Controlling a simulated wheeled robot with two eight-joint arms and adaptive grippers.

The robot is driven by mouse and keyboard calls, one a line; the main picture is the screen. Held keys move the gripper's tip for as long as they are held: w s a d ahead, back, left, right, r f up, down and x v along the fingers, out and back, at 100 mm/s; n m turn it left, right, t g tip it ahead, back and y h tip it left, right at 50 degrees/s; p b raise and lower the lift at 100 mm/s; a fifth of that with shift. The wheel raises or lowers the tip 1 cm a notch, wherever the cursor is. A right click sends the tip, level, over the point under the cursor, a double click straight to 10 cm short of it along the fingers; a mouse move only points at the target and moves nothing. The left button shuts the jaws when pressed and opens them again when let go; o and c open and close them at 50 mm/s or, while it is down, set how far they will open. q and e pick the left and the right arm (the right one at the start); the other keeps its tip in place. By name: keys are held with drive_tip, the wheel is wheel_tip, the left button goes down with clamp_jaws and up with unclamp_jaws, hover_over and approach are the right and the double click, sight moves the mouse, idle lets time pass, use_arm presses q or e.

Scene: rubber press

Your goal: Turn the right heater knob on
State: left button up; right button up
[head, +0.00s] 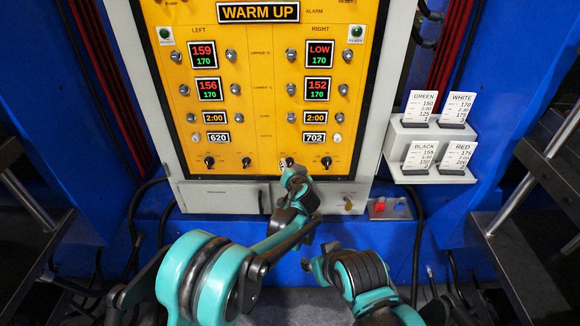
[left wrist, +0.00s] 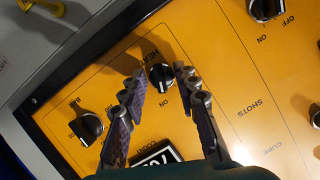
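The right heater knob is a black knob with a light pointer line on the yellow panel, below the right column. In the left wrist view this knob (left wrist: 161,78) has the word HEAT beside it, upside down. In the head view the knob (head: 287,162) is partly covered by my left gripper (head: 292,172). In the left wrist view my left gripper (left wrist: 163,88) is open, one finger on each side of the knob. A gap shows between fingers and knob; I cannot tell about contact. My right gripper (head: 316,266) is low in the head view, away from the panel, its fingers unclear.
Another black knob (head: 326,162) is close by on the right. Two more knobs (head: 246,162) are to the left. The counter display (head: 314,137) reads 702. A white card holder (head: 425,160) stands right of the panel. Metal racks (head: 548,180) flank the machine.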

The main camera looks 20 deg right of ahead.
use_arm(q)
wheel_tip(320, 180, up, 10)
idle(0.6)
drive_tip(key=shift+a, duration=0.2)
drive_tip(key=s+a+r+n+g+y, duration=0.1)
drive_tip(key=s+a, duration=0.3)
drive_tip(key=a, duration=0.5)
drive_tip(key=s+a+r+n+g+y, duration=0.1)
drive_tip(key=s+a, duration=0.3)
drive_tip(key=a, duration=0.4)
drive_tip(key=s+a+r+n+g+y, duration=0.15)
drive_tip(key=s+a, duration=0.25)
drive_tip(key=a, duration=0.5)
drive_tip(key=s+a+f+n+g, duration=0.1)
drive_tip(key=s+a+f, duration=0.2)
drive_tip(key=s, duration=0.5)
drive_tip(key=s+a+f+n+g+h, duration=0.1)
drive_tip(key=s+a+f, duration=0.3)
drive_tip(key=s, duration=0.4)
drive_tip(key=s+a+f+n+g+h, duration=0.1)
drive_tip(key=s+a+f, duration=0.3)
drive_tip(key=s, duration=0.5)
drive_tip(key=shift+a, duration=0.75)
